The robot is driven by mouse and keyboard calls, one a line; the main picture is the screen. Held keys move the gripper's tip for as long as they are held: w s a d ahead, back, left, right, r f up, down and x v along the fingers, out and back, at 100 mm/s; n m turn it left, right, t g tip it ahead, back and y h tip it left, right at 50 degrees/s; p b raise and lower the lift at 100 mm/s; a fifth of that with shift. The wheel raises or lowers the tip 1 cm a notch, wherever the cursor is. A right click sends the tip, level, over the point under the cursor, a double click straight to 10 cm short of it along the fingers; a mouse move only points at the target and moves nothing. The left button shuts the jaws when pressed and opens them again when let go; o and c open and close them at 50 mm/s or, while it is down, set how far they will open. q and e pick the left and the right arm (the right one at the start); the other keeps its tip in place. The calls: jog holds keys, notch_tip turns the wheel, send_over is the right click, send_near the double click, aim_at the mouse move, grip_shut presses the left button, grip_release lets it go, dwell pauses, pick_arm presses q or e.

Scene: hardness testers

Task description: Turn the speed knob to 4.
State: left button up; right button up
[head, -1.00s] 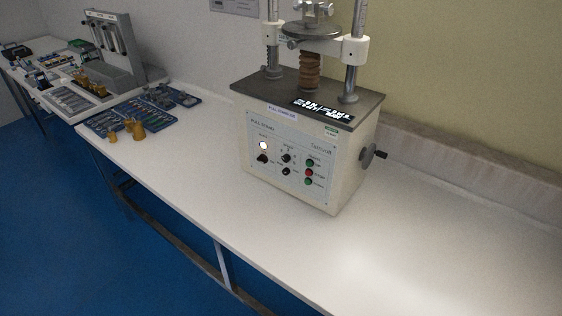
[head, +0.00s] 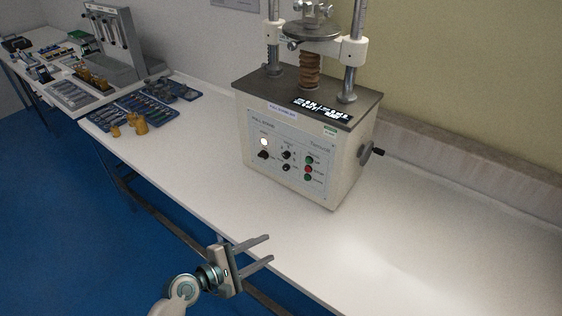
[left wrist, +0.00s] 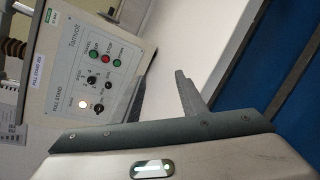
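The pull stand (head: 300,150) is a cream box with a dark top on the white bench. Its front panel has a small black knob with scale marks, apparently the speed knob (head: 286,155), right of a lit white lamp. The same knob shows in the left wrist view (left wrist: 92,80); its setting is too small to read. My left gripper (head: 270,247) is open and empty, with fingers apart at the bench's front edge, below the panel and clear of it. In the left wrist view its fingers (left wrist: 160,84) stand beside the panel. My right gripper is not in view.
A black knob (head: 263,154) sits under the lamp, and another small knob (head: 286,167) below the speed knob. Green and red buttons (head: 308,169) are to their right. A side crank (head: 371,152) sticks out right. Blue trays (head: 150,108) and brass weights lie left. The bench front is clear.

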pick_arm(q)
jog(key=w+a+r+n+t, duration=0.2)
jog(key=w+r+n, duration=0.2)
jog(key=w+n, duration=0.2)
jog(key=w+a+r+n+t, duration=0.3)
jog(key=w+r+n, duration=0.1)
jog(key=w+n, duration=0.3)
jog(key=shift+w+a+r+n, duration=0.2)
jog(key=shift+w+r+n, duration=0.05)
jog(key=shift+w+n, duration=0.05)
jog(key=shift+d, duration=0.1)
jog(key=b, duration=0.1)
send_near(285, 157)
jog(key=x, duration=0.8)
grip_shut()
